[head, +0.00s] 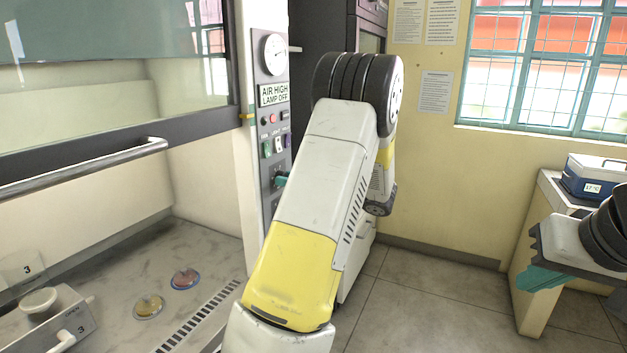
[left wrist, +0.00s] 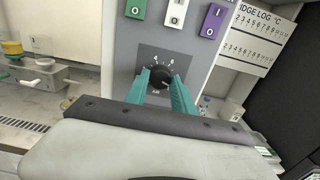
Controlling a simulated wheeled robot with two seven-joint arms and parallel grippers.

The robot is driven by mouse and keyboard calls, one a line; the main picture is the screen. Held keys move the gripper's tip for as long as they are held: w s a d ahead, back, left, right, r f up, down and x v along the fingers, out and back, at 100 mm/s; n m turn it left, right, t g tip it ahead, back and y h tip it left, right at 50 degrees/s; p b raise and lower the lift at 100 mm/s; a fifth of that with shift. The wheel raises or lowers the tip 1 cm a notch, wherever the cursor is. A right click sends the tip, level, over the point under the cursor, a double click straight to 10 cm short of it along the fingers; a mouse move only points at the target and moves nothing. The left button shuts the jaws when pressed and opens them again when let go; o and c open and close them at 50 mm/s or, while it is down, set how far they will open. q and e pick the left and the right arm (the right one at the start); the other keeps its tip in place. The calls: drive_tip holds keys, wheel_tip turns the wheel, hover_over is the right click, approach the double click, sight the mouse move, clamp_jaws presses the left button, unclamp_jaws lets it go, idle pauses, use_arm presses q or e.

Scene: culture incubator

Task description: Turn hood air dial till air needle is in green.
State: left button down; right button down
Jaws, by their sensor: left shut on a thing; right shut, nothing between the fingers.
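The hood's control panel stands at the right edge of the hood. Its round white air gauge (head: 273,55) is at the top; the needle and green band are too small to read. A display (head: 273,95) below it reads AIR HIGH, LAMP OFF. The black air dial (left wrist: 160,76), on a dark plate with numbers, is low on the panel. My left gripper (left wrist: 161,88) is shut on the dial, one teal finger on each side. In the head view, only teal tips of the left gripper (head: 281,180) show beside my arm. My right gripper (head: 541,279) is shut and empty at the right.
Green, white and purple switches (left wrist: 175,13) sit just above the dial. The hood's raised sash bar (head: 90,168) is at left. Dishes (head: 185,278) lie on the hood floor. A blue cool box (head: 595,178) stands on the right bench.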

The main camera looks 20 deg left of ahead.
use_arm(q)
drive_tip(key=n, duration=1.7)
drive_tip(key=shift+w+r+n, duration=0.1)
drive_tip(key=shift+n, duration=0.3)
idle(0.5)
drive_tip(key=c, duration=1.1)
unclamp_jaws()
